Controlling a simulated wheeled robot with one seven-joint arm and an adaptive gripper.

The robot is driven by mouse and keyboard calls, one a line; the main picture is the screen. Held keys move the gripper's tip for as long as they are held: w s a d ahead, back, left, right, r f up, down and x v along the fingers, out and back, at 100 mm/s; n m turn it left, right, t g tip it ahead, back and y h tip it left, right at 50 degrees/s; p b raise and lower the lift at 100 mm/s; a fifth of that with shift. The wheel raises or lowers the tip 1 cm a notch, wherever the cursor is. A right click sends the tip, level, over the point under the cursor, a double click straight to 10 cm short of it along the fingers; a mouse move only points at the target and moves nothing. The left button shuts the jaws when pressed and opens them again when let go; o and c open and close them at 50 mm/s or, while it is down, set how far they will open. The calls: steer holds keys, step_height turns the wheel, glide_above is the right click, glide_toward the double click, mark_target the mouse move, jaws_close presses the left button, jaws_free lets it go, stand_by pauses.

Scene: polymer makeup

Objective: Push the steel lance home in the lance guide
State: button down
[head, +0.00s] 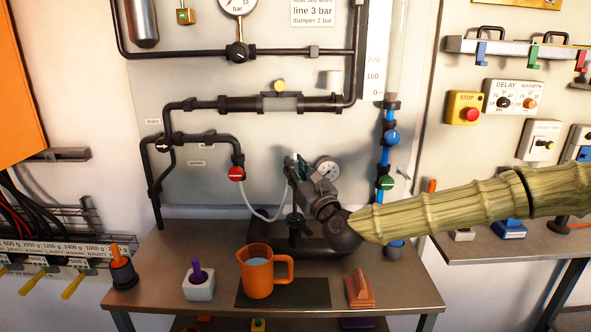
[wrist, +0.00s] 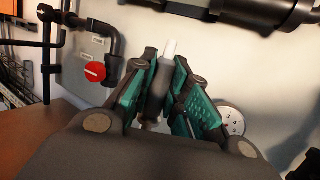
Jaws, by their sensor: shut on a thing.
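My gripper (head: 297,170) is over the middle of the bench, in front of the wall panel. It is small and partly hidden by its own body in the head view. In the wrist view its green-padded fingers (wrist: 160,85) are closed on a dark grey rod with a pale tip, which looks like the steel lance (wrist: 157,86). The pale end points away from me. The lance guide is not clearly seen; my gripper and wrist cover that area. I cannot tell how far the lance is in it.
A round gauge (head: 327,168) is right of my gripper. A red valve knob (head: 236,174) with a pale hose is to its left. An orange jug (head: 262,270) stands on a dark mat in front, between a purple-handled tool (head: 197,278) and a brown block (head: 359,288).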

steer(key=shift+f+b, duration=3.3)
steer(key=shift+f, duration=0.5)
steer(key=shift+r, duration=0.1)
steer(key=shift+r+p, duration=1.7)
steer(key=shift+r, duration=3.35)
